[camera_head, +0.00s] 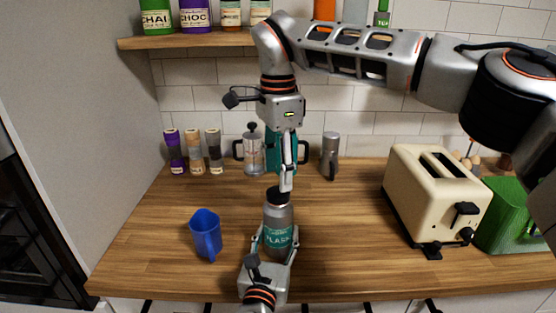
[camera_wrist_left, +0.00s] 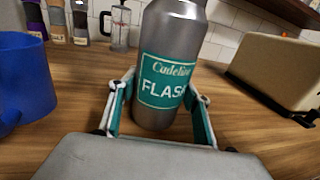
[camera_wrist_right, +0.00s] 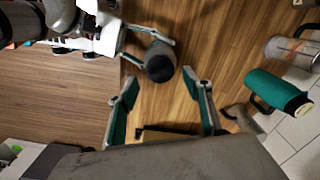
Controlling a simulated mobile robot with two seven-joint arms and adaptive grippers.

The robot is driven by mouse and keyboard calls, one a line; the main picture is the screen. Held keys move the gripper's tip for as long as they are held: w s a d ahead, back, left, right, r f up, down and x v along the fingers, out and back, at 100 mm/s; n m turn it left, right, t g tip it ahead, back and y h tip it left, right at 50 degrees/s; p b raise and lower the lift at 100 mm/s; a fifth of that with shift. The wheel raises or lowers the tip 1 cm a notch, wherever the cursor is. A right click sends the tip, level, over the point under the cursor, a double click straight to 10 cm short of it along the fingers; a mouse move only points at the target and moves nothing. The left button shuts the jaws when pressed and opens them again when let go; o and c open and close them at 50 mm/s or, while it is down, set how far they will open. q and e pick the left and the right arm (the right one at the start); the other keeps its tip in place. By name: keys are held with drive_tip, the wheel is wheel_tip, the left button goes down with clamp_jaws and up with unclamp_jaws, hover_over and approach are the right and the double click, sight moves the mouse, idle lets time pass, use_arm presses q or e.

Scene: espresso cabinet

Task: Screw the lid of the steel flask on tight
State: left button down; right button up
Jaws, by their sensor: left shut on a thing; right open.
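The steel flask (camera_head: 277,237) stands upright near the front of the wooden counter, with a teal label. Its black lid (camera_head: 277,196) sits on top; how tightly it is screwed cannot be told. My left gripper (camera_head: 277,243) is shut around the flask's body from the front. The flask also shows between its fingers in the left wrist view (camera_wrist_left: 172,50), where the lid is out of frame. My right gripper (camera_head: 286,186) points down just above the lid, open and empty. In the right wrist view, the lid (camera_wrist_right: 160,65) lies just beyond the open fingertips (camera_wrist_right: 160,82).
A blue cup (camera_head: 206,235) stands left of the flask. A cream toaster (camera_head: 430,195) and green crate (camera_head: 505,215) are on the right. Behind are several spice jars (camera_head: 195,152), a French press (camera_head: 253,152), a grey grinder-like cylinder (camera_head: 330,155) and a teal object, partly hidden.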

sight(278, 191)
drive_tip(key=shift+f, duration=2.85)
drive_tip(key=c, duration=1.2)
drive_tip(key=shift+o, duration=0.4)
drive_tip(key=m, duration=1.3)
drive_tip(key=o, duration=1.2)
